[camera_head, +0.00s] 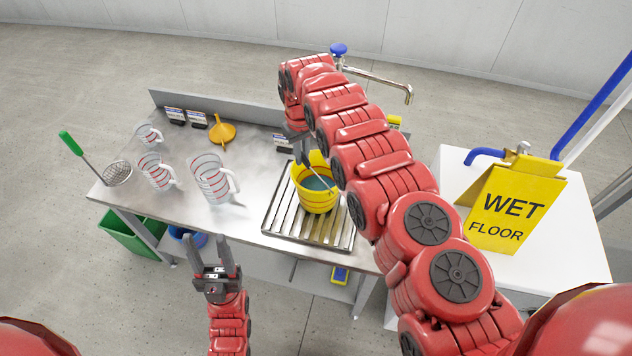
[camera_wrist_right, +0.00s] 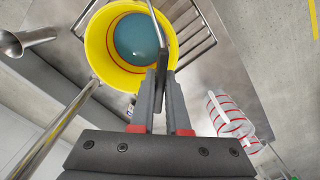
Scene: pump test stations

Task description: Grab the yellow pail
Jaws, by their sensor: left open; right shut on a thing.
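The yellow pail (camera_head: 316,198) stands on the slatted metal drain rack (camera_head: 280,220) set in the steel table. It has red lines and holds bluish liquid. In the right wrist view the pail (camera_wrist_right: 100,45) is seen from above, with its thin handle rising between my fingertips. My right gripper (camera_head: 303,155) is at the pail's far left rim. It also shows in the right wrist view (camera_wrist_right: 165,85), shut on the pail's handle. My left gripper (camera_head: 213,250) is open and empty in front of the table's near edge.
A faucet (camera_head: 380,82) is behind the pail. A yellow wet floor sign (camera_head: 508,205) stands right.

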